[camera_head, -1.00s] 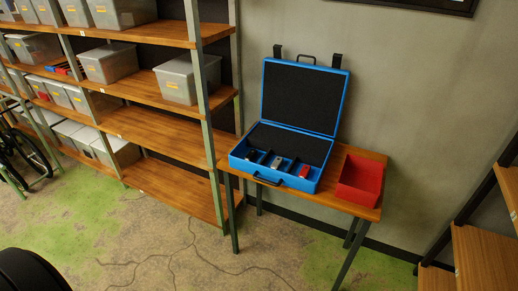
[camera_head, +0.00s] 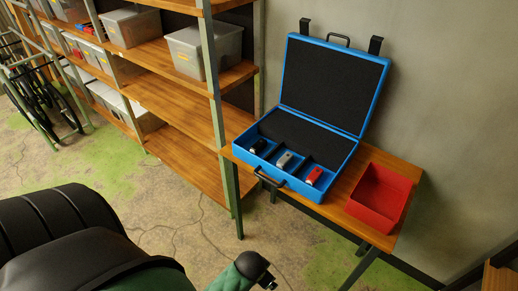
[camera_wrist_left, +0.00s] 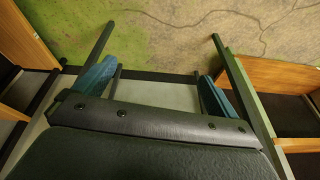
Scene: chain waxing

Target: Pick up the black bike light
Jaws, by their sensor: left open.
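The black bike light (camera_head: 258,146) lies in the left compartment at the front of the open blue case (camera_head: 333,178). A grey light (camera_head: 284,160) and a red light (camera_head: 314,175) lie in the compartments to its right. My left gripper (camera_wrist_left: 157,73) shows in the left wrist view with its two blue fingers wide apart and nothing between them. No bike light shows in that view. In the head view, part of my arm is low in the picture, in front of and below the case. My right gripper is not in view.
The case stands on a wooden table (camera_head: 350,226), its lid (camera_head: 332,85) raised against the wall. A red bin (camera_head: 380,196) stands to its right. Shelves (camera_head: 168,90) with grey boxes (camera_head: 205,55) are close on the left. Open floor (camera_head: 190,220) lies before the table.

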